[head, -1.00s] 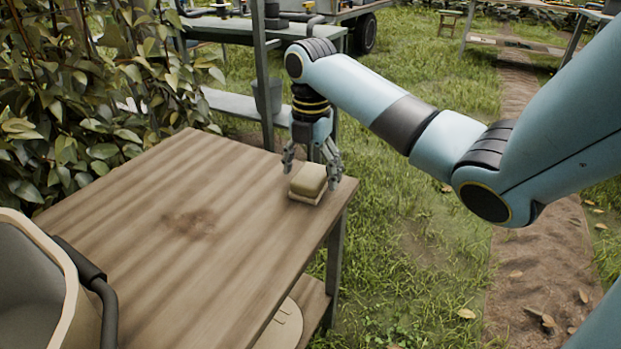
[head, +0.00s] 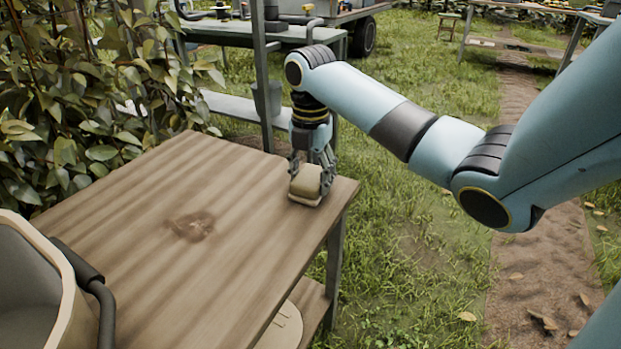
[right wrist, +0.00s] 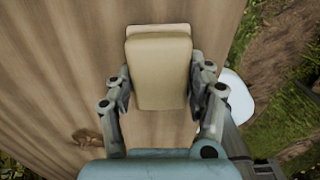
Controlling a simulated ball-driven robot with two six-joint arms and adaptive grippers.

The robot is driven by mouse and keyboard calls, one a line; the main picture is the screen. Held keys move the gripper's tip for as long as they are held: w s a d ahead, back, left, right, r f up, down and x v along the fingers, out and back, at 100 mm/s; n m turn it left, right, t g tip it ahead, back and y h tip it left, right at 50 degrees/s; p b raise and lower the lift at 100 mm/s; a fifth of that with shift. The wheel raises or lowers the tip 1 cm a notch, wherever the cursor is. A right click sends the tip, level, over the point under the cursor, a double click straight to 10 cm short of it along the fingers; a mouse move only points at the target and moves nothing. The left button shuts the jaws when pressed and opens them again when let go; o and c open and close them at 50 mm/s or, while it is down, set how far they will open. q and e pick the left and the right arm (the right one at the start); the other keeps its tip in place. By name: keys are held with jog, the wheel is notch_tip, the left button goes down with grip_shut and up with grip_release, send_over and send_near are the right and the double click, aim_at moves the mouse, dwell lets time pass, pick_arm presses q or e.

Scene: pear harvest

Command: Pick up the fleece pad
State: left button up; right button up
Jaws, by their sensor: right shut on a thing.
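The fleece pad (head: 306,183) is a beige, rounded block with a paler layer, near the far right corner of the wooden table (head: 150,230). My right gripper (head: 311,170) is over it from above, its fingers down on both sides and shut on it. In the right wrist view, the pad (right wrist: 160,75) lies between the two fingers (right wrist: 160,95), with the wooden tabletop behind it. I cannot tell whether the pad touches the table. My left gripper is not in view.
A dark stain (head: 192,226) marks the tabletop. A pale-rimmed grey container (head: 35,290) with a dark handle stands at the near left. A leafy hedge (head: 90,100) borders the left side. A grey metal bench (head: 235,105) stands behind. Grass lies right of the table.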

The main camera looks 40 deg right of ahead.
aim_at(310, 175)
jog(key=shift+w+r, duration=0.1)
jog(key=shift+r, duration=0.55)
notch_tip(310, 175, up, 3)
jog(key=shift+f+p, duration=0.1)
jog(key=shift+p, duration=0.75)
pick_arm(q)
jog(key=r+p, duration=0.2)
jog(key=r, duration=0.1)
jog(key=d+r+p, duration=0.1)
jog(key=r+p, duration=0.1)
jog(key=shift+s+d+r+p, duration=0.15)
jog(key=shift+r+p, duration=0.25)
pick_arm(e)
jog(key=s+d+r, duration=0.3)
jog(key=s+r, duration=0.4)
jog(key=s, duration=0.4)
jog(key=shift+d, duration=0.35)
jog(key=shift+s, duration=0.1)
jog(key=o, duration=0.6)
jog(key=c, duration=0.5)
jog(key=shift+d, duration=0.1)
